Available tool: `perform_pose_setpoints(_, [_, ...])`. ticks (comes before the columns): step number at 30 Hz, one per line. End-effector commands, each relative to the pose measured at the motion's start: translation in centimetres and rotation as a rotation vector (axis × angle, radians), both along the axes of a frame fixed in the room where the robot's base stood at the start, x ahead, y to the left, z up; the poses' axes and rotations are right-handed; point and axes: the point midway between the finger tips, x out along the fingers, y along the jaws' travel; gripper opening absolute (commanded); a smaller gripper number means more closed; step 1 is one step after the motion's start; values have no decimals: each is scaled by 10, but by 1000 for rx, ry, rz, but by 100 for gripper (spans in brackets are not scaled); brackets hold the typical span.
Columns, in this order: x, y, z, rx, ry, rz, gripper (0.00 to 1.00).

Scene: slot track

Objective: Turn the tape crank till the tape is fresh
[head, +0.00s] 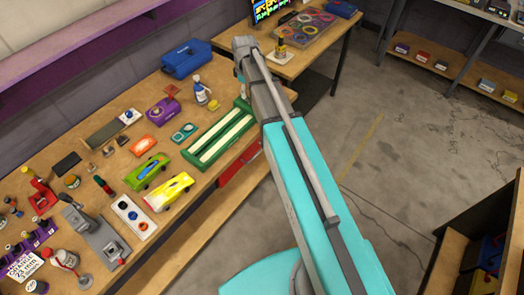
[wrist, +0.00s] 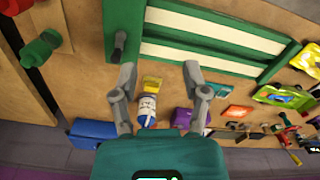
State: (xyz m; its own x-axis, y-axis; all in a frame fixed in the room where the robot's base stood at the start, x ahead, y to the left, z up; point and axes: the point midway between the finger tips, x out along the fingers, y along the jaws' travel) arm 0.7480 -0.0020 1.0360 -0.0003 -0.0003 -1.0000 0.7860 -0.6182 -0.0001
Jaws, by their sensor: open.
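A green frame with white tape strips (head: 222,138) lies along the bench's front edge. It also fills the top of the wrist view (wrist: 210,45). In the head view my gripper (head: 243,48) is above the frame's far end. The tape's wear is unclear.
A blue toolbox (head: 187,58) is at the back. Toy cars (head: 168,190) and tools crowd the bench's left part. The floor at right is clear.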

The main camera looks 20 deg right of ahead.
Motion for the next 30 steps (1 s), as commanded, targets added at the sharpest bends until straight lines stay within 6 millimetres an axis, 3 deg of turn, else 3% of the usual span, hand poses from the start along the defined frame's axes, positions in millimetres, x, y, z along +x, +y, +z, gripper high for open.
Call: perform_pose_setpoints(30, [-134,0,-62,-1,0,-558,59])
